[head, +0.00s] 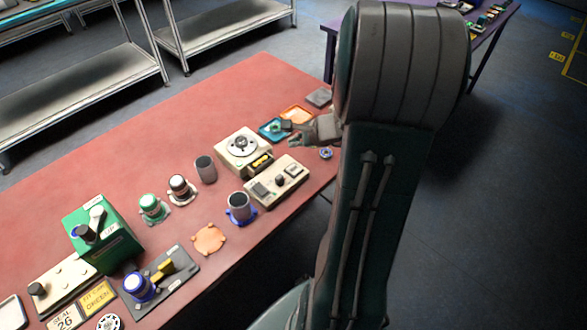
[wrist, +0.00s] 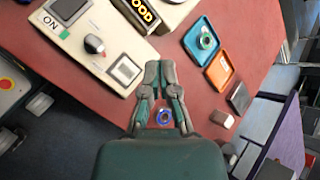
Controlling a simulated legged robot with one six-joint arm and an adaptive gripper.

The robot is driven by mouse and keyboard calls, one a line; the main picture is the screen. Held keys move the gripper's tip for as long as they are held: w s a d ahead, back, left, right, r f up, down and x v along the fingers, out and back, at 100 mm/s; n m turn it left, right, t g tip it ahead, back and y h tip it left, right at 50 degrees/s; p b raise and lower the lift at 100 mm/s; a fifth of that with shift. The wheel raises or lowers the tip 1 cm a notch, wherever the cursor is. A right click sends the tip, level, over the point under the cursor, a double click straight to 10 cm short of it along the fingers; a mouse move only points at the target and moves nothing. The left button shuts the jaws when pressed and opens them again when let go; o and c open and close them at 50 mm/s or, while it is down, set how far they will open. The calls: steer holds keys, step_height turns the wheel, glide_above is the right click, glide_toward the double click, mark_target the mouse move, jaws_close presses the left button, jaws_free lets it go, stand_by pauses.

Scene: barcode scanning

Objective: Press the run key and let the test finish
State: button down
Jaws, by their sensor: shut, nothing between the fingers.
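No run label is readable. Behind it stands a cream tester (head: 238,148) with a round dial.
A teal tray (wrist: 203,42) with a green ring and an orange tray (wrist: 219,70) lie beyond my gripper, near a grey block (wrist: 239,98). A blue ring (wrist: 164,117) lies near the edge. Cups, jars and a green machine (head: 103,233) stand left.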

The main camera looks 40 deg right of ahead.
mark_target(296, 169)
steer(key=f, duration=0.4)
steer(key=d+f, duration=0.1)
steer(key=f, duration=0.1)
steer(key=shift+f, duration=0.7)
steer(key=shift+a+f, duration=0.3)
steer(key=shift+a, duration=0.25)
steer(key=shift+d, duration=0.35)
steer(key=shift+a, duration=0.2)
steer(key=shift+d, duration=0.1)
steer(key=shift+f, duration=0.1)
steer(key=shift+f, duration=0.25)
